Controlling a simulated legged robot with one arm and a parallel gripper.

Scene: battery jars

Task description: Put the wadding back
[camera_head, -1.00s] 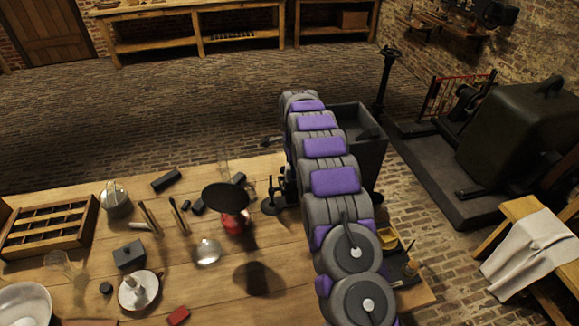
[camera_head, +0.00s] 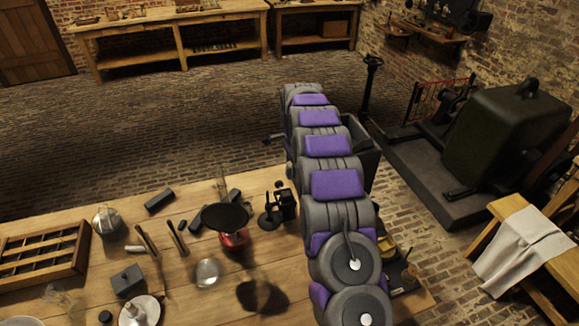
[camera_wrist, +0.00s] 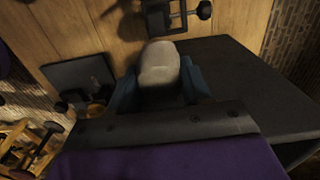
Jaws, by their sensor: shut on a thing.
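In the wrist view my gripper (camera_wrist: 160,85) has its two blue fingers closed on a pale grey, rounded, soft-looking piece, taken as the wadding (camera_wrist: 159,60). The wadding stands out past the fingertips; its lower part is hidden between them. A large dark flat-sided thing (camera_wrist: 245,75) lies beside and below the gripper on the right, and the wooden tabletop (camera_wrist: 60,30) shows beyond. In the head view my arm hides the gripper and the wadding. A dark grey bin (camera_head: 362,150) stands on the floor past the table, partly behind my arm.
The table holds a black-topped red piece (camera_head: 232,225), a small black stand (camera_head: 278,205), a glass dish (camera_head: 207,273), a divided wooden tray (camera_head: 40,255) and several dark blocks. A dark tray (camera_head: 408,275) lies right of my arm. A cloth-draped bench (camera_head: 520,245) stands at right.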

